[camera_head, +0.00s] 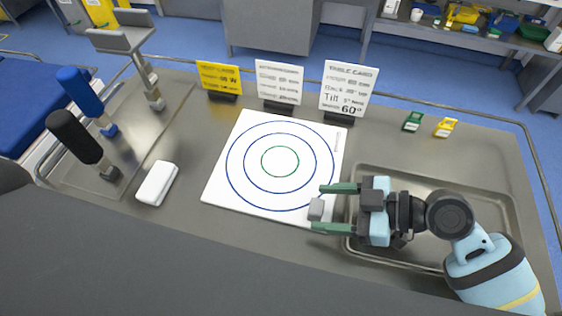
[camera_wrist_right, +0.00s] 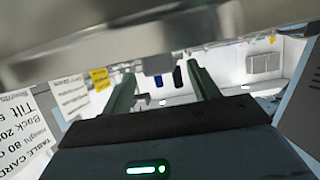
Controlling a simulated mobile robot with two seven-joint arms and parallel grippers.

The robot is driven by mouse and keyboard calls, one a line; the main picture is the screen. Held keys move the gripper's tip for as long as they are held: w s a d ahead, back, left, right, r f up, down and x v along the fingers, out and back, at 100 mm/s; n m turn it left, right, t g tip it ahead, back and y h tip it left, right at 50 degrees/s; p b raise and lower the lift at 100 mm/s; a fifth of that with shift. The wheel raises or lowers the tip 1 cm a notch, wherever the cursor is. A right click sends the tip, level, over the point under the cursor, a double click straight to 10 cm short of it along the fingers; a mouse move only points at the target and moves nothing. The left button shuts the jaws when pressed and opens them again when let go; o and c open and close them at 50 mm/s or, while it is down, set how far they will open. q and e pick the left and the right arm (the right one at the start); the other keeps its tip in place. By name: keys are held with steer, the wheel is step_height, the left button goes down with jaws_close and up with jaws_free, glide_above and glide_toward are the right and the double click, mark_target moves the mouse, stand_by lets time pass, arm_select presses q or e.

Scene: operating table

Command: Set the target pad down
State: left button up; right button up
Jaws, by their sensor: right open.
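The target pad (camera_head: 228,178) is a white square sheet with two blue rings and a green inner ring. It lies flat on the steel table, left of the tray. My right gripper (camera_head: 318,207) is open, its green fingers pointing left over the pad's front right part. A small grey block (camera_head: 315,209) shows between the fingertips; I cannot tell whether it touches them or the pad. In the right wrist view the two green fingers (camera_wrist_right: 160,82) stand apart. My left gripper is not in view.
Yellow (camera_head: 219,78) and white cards (camera_head: 278,82) (camera_head: 347,88) stand behind the pad. A steel tray (camera_head: 505,205) lies under my right arm. A white block (camera_head: 156,183) is left of the pad. Green (camera_head: 412,121) and yellow clips (camera_head: 446,127) sit back right. Black (camera_head: 75,138) and blue handles (camera_head: 80,92) stand left.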

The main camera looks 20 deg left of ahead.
steer(key=shift+c, duration=1.4)
steer(key=c, duration=1)
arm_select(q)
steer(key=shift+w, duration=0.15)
arm_select(e)
steer(key=shift+r, duration=0.15)
jaws_close()
